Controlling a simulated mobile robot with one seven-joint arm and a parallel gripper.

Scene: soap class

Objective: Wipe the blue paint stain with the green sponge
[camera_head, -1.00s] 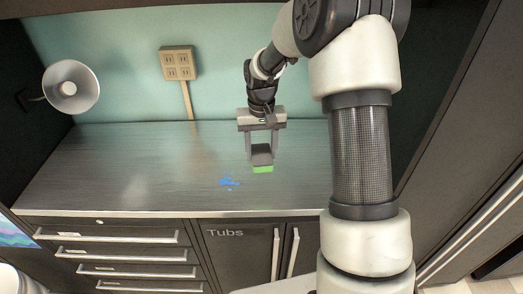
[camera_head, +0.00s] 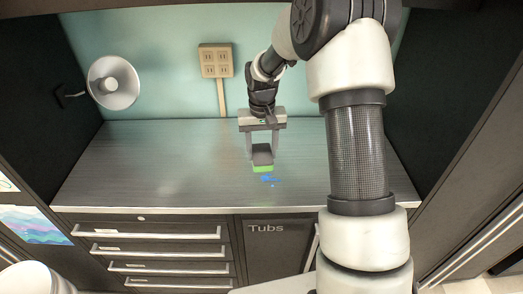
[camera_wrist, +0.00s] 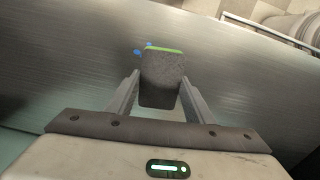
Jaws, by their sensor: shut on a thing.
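My gripper (camera_head: 262,153) is shut on the green sponge (camera_head: 263,168), which has a dark grey upper part and a green lower face. In the wrist view the sponge (camera_wrist: 161,80) sits between the two fingers, its green edge on the far side. The blue paint stain (camera_head: 268,179) lies on the countertop just in front of the sponge. In the wrist view small blue spots of the stain (camera_wrist: 138,52) show beside and beyond the sponge; the sponge may hide more. I cannot tell whether the sponge touches the counter.
The grey countertop (camera_head: 150,160) is otherwise clear. A lamp (camera_head: 113,82) is at the back left, and a socket box (camera_head: 215,60) is on the back wall. Drawers (camera_head: 150,232) and a cabinet door marked Tubs (camera_head: 270,250) lie below the front edge.

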